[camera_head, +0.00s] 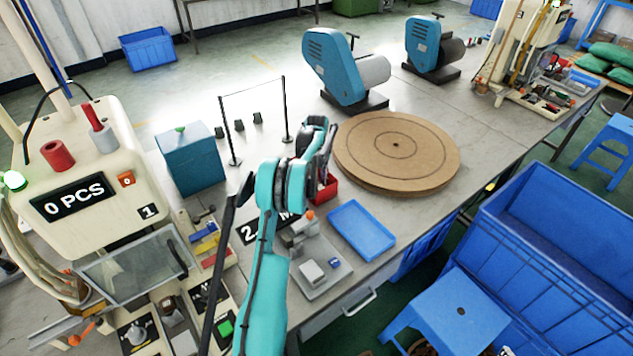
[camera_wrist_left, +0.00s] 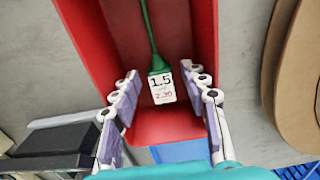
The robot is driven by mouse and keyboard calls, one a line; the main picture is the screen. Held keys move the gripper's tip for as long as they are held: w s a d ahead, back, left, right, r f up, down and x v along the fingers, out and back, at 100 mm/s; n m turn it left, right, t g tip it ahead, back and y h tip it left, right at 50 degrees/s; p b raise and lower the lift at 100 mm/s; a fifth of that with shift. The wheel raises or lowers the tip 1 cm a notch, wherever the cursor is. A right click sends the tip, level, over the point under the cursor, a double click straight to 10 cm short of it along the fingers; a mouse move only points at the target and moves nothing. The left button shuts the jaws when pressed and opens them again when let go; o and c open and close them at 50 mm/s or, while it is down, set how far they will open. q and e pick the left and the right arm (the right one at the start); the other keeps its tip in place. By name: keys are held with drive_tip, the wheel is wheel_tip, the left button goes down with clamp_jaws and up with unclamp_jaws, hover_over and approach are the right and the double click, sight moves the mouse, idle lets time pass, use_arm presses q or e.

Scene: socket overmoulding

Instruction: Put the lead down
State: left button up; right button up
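The lead is a green cord (camera_wrist_left: 148,35) ending in a white tag (camera_wrist_left: 162,88) with black and red print. In the left wrist view it lies over the inside of the red bin (camera_wrist_left: 97,50); I cannot tell whether it touches the bin's floor. My left gripper (camera_head: 326,150) is over the red bin (camera_head: 327,188) in the head view, which hides much of it. In the wrist view the left gripper's fingers (camera_wrist_left: 163,105) stand wide apart on either side of the tag, with gaps to it. The lead cannot be made out in the head view. My right gripper is not seen.
A round brown board (camera_head: 425,150) lies right of the bin. A blue tray (camera_head: 361,230) lies in front of it. A teal box (camera_head: 190,160) and a thin black frame (camera_head: 285,110) stand behind left. The machine (camera_head: 95,160) with a counter is at left.

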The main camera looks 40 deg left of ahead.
use_arm(q)
drive_tip(key=shift+r, duration=0.35)
wheel_tip(320, 180, up, 12)
drive_tip(key=p, duration=0.4)
drive_tip(key=s+d+r+n+t, duration=0.25)
drive_tip(key=d+r+n, duration=0.25)
drive_tip(key=d+r, duration=0.6)
drive_tip(key=s+d+r+n+y, duration=0.1)
drive_tip(key=s+d+r+n, duration=0.4)
drive_tip(key=s+d, duration=0.4)
drive_tip(key=s+d+f+n+t, duration=0.2)
drive_tip(key=s+d+n, duration=0.3)
drive_tip(key=s+d, duration=0.2)
drive_tip(key=s+d+f+n+t+h, duration=0.1)
drive_tip(key=s+d+f+n+t, duration=0.1)
drive_tip(key=s+d+n, duration=0.4)
drive_tip(key=s+d+f, duration=0.1)
drive_tip(key=s, duration=0.3)
drive_tip(key=shift+s+d+f+t, duration=0.25)
drive_tip(key=shift+s+d+t, duration=0.05)
drive_tip(key=shift+d+t, duration=0.1)
